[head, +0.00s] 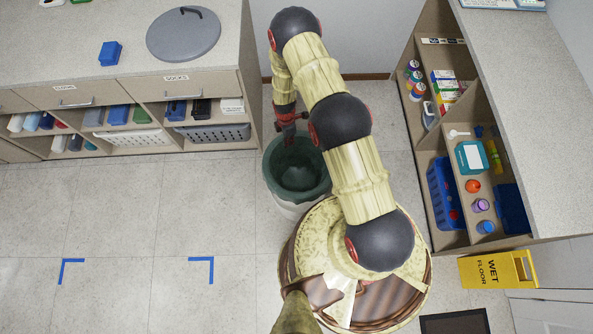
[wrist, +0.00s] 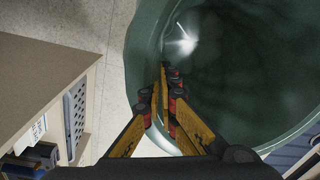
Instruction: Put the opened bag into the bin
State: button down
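The opened bag (head: 312,163) is dark green with a wide round mouth. In the head view it sits in the mouth of the whitish bin (head: 288,209), its edge at the bin's top. How far down it reaches is hidden. My gripper (head: 290,138) points down at the far side of the bag's mouth. In the wrist view the bag (wrist: 240,75) fills the right side, and my gripper's fingers (wrist: 163,88) are close together at its left edge, seemingly pinching it. My arm hides part of the bin's right side.
A low shelf counter (head: 200,85) with a round grey lid (head: 184,33) stands at the back left. A shelf unit (head: 520,130) is at the right, with a yellow wet-floor sign (head: 497,269) near it. The floor at the left, with blue tape corners (head: 203,262), is clear.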

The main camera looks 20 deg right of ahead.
jog(key=f+b, duration=1.1)
jog(key=f, duration=0.1)
jog(key=w+f+b, duration=0.1)
jog(key=f+b, duration=0.5)
jog(key=shift+f+b, duration=0.25)
jog(key=shift+b, duration=0.1)
notch_tip(320, 180, down, 10)
jog(key=b, duration=0.3)
jog(key=shift+s, duration=0.1)
